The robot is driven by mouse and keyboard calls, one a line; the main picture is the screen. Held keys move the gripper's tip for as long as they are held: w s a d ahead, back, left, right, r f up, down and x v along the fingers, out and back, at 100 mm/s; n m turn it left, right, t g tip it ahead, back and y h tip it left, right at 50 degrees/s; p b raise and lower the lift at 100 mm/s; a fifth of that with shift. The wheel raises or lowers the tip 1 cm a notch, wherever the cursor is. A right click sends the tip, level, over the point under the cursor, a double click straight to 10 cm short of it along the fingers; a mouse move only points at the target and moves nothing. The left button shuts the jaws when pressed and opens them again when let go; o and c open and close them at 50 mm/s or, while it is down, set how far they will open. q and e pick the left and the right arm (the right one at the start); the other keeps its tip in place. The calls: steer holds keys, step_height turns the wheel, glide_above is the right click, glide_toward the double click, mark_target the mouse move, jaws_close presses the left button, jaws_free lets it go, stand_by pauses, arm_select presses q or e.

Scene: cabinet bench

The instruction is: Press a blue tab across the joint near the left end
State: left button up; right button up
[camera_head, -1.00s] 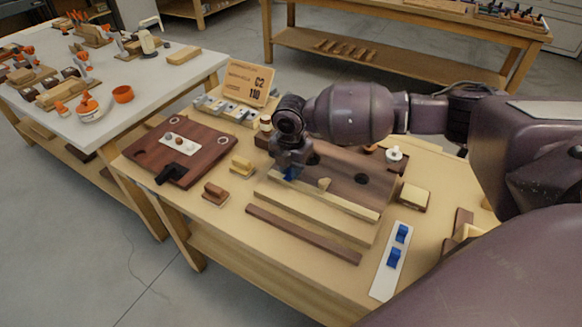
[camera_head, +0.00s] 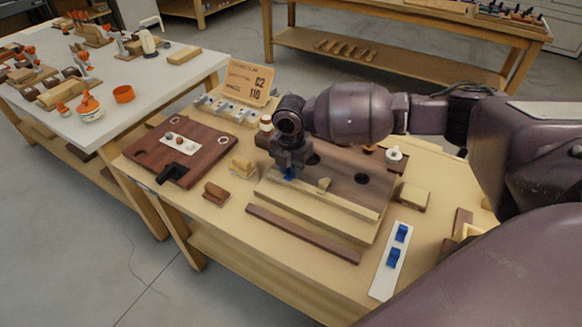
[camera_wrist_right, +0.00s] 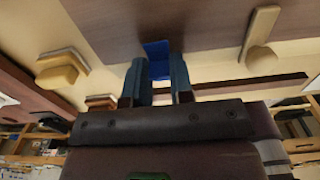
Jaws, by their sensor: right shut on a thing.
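A blue tab (camera_wrist_right: 157,58) is held between the two fingertips of my right gripper (camera_wrist_right: 157,75) in the right wrist view. In the head view my right gripper (camera_head: 289,172) is at the left end of the dark wood panel (camera_head: 350,188), where it meets the pale wood strip (camera_head: 318,199). The held tab shows only as a small blue patch there, and I cannot tell whether it touches the wood. Two more blue tabs, one upper (camera_head: 402,233) and one lower (camera_head: 394,257), sit on a white strip (camera_head: 382,285) at right. My left gripper is not in view.
A dark bar (camera_head: 302,234) lies in front of the panel. Small wood blocks stand left (camera_head: 215,193) and right (camera_head: 413,197). A dark red-brown board (camera_head: 205,148) lies further left. A numbered card (camera_head: 248,82) stands behind. The bench's front left area is clear.

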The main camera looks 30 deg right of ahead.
steer(key=shift+f, duration=0.4)
stand_by(0.4)
steer(key=shift+s+f, duration=0.2)
steer(key=shift+f, duration=0.05)
stand_by(1.7)
stand_by(1.0)
steer(key=o, duration=0.6)
steer(key=shift+o, duration=1.3)
steer(key=shift+r, duration=0.1)
steer(key=shift+w+r, duration=0.1)
steer(key=shift+w, duration=0.15)
steer(key=shift+o, duration=0.3)
